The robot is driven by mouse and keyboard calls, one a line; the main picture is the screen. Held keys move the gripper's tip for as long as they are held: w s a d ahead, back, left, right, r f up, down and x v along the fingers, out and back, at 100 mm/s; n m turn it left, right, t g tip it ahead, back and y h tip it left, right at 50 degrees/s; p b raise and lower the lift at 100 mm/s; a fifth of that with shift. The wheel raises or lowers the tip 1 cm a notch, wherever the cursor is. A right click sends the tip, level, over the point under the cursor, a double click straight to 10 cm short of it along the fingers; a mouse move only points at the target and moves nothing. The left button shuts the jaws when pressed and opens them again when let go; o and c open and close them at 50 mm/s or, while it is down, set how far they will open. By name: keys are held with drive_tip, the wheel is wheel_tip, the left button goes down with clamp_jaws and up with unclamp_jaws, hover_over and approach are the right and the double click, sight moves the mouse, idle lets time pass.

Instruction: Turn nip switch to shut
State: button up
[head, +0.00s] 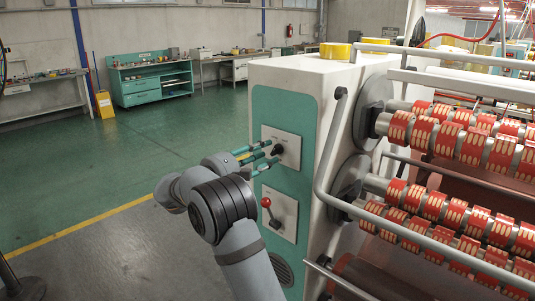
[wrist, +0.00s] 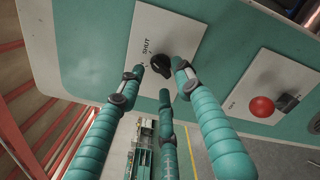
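The nip switch is a black rotary knob (wrist: 161,66) on a white plate (wrist: 180,35) marked "SHUT", on the machine's teal panel. In the head view the knob (head: 278,149) sits on the upper plate. My gripper (wrist: 160,77) has three teal fingers, spread apart with their tips close around the knob. One tip is on each side and the third is below it in the wrist view. No finger clearly presses on the knob; contact cannot be told. In the head view my gripper (head: 268,153) reaches the plate from the left. The knob's exact pointing is unclear.
A bent grey rail (head: 325,150) and red-banded rollers (head: 450,210) stand to the right. Open green floor (head: 130,150) lies left, with a teal workbench (head: 150,80) behind.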

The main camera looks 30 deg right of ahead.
drive_tip(key=v, duration=1)
drive_tip(key=x, duration=1.1)
drive_tip(key=shift+w+d, duration=0.1)
drive_tip(key=shift+d, duration=0.25)
